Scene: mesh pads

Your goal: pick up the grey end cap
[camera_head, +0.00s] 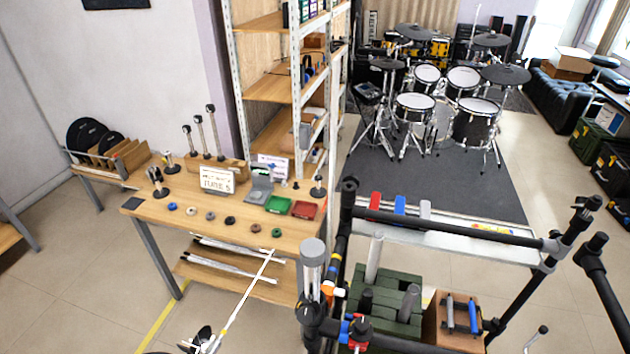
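On the wooden workbench (150,206) at left centre, a row of small round pieces lies along the front edge. Two of them look greyish: one (190,211) beside the blue piece (172,206), and one (210,216) to its right. I cannot tell for sure which is the grey end cap. A dark piece (230,220), a brown one (255,228) and a green one (276,232) continue the row to the right. I make out neither gripper for certain. A small black and white object (202,340) at the bottom edge is cut off and unclear.
Behind the row stand a white sign (217,180), a green tray (278,204), a red tray (304,210) and upright metal posts. A black tube frame (450,224) with clamps fills the right foreground. Open floor (90,290) lies left of the workbench. A drum kit stands behind.

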